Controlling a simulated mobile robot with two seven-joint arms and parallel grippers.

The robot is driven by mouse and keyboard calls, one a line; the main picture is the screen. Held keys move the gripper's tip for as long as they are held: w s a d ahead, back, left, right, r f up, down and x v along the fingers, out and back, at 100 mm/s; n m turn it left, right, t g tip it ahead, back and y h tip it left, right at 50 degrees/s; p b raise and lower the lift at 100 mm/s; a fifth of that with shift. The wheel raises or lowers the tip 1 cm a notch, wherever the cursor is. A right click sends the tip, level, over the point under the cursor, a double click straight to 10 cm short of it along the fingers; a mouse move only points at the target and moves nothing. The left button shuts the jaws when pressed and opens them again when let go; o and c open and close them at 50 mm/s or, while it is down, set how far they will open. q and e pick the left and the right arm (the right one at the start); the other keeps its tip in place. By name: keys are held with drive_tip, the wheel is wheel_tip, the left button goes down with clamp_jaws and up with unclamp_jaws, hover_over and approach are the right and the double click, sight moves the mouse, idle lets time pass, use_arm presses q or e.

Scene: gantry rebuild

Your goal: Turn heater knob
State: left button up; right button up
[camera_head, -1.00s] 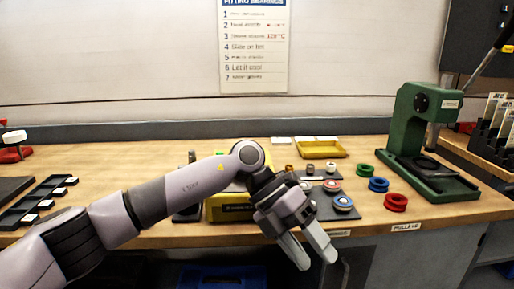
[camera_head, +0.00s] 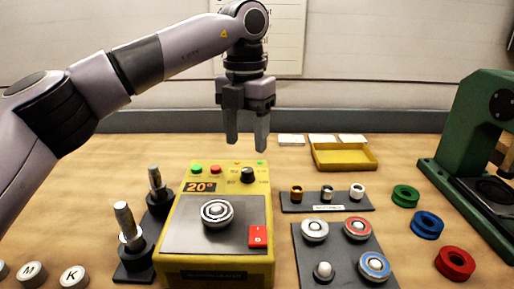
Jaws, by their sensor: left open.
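The yellow heater (camera_head: 216,263) stands on the bench in the middle of the head view. Its black knob (camera_head: 247,175) sits at the right of the rear panel, beside a red and a green button. The display (camera_head: 200,187) reads 20°. A ringed metal bearing (camera_head: 217,213) lies on its dark top plate, with a red switch (camera_head: 258,236) at the front right. My left gripper (camera_head: 246,150) is open and empty, pointing down just above and behind the knob, apart from it as far as I can tell. My right gripper is out of view.
Metal posts on black bases (camera_head: 131,240) stand close left of the heater. A dark mat (camera_head: 300,270) with several bearings and a rack (camera_head: 290,207) of small parts lie to the right. Coloured rings (camera_head: 426,224), a yellow tray (camera_head: 343,166) and a green press (camera_head: 470,140) are further right.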

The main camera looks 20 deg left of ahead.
sight(247, 170)
use_arm(q)
drive_tip(key=shift+w, duration=0.3)
drive_tip(key=shift+w+a+f, duration=0.1)
drive_tip(key=shift+f, duration=0.05)
wheel_tip(247, 170, down, 7)
drive_tip(key=shift+r, duration=0.15)
clamp_jaws()
